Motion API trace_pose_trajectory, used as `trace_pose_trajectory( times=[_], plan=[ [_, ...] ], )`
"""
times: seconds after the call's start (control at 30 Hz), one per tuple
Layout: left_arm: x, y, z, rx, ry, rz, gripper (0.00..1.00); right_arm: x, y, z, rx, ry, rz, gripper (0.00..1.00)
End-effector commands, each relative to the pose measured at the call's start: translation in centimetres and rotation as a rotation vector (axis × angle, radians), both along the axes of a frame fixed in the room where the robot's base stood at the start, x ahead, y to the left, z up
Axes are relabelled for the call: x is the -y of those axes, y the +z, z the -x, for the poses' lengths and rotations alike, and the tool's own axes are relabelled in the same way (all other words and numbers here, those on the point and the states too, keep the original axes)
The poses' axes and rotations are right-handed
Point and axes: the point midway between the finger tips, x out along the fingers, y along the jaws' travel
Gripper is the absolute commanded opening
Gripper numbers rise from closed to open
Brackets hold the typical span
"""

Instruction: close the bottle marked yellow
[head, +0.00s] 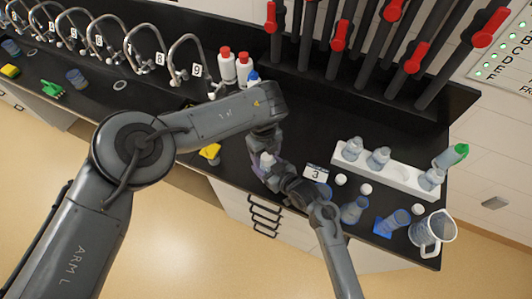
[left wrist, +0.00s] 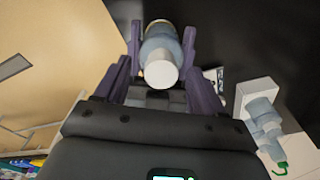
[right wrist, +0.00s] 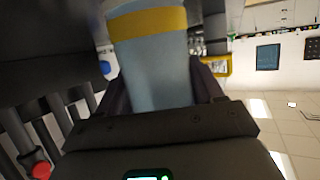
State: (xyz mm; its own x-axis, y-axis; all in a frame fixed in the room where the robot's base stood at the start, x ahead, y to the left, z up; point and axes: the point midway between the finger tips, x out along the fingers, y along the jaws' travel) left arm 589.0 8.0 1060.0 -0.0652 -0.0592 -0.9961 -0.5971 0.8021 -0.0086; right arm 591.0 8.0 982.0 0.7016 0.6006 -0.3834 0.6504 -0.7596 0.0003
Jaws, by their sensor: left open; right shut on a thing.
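The bottle marked yellow is a grey-blue bottle with a yellow band (right wrist: 150,22) in the right wrist view. My right gripper (right wrist: 160,75) is shut on its body and holds it above the bench. A white cap (left wrist: 159,75) is at the bottle's end in the left wrist view, facing that camera; it also shows in the head view (head: 267,160). I cannot tell whether it is screwed tight. My left gripper (left wrist: 161,40) is open, with one finger on each side of the bottle and cap. In the head view the two grippers meet and hide most of the bottle.
A white rack (head: 400,178) with several bottles stands at the right, near a green-capped bottle (head: 450,156) and a clear jug (head: 432,232). Loose white caps (head: 340,180) lie by the number card (head: 316,172).

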Motion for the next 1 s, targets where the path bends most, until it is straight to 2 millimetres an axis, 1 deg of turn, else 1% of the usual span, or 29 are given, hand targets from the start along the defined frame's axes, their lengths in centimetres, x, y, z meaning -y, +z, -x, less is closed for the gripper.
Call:
trace_pose_trajectory(
  times=[0.17,0.27,0.43,0.7,0.83,1.0],
  plan=[
    [0.0,0.2,-0.1,0.001,0.001,0.001,0.69,-0.1,0.1,0.0,0.002,0.001,-0.001,0.0],
    [-0.1,0.9,-0.1,0.001,0.001,0.0,0.69,-0.1,0.1,0.0,0.002,0.001,-0.001,0.0],
    [-0.2,3.3,-0.3,0.002,0.001,0.001,0.69,-0.1,0.1,0.0,0.002,0.001,-0.001,0.0],
    [-0.5,8.2,-0.6,0.003,0.001,0.001,0.69,-0.1,0.1,0.0,0.002,0.001,-0.001,0.0],
    [-0.6,10.1,-0.7,0.002,0.0,0.0,0.69,-0.1,0.1,0.0,0.002,0.001,-0.001,0.0],
    [-0.7,11.5,-0.8,0.001,0.0,0.001,0.69,-0.1,0.1,0.0,0.002,0.001,-0.001,0.0]
  ],
)
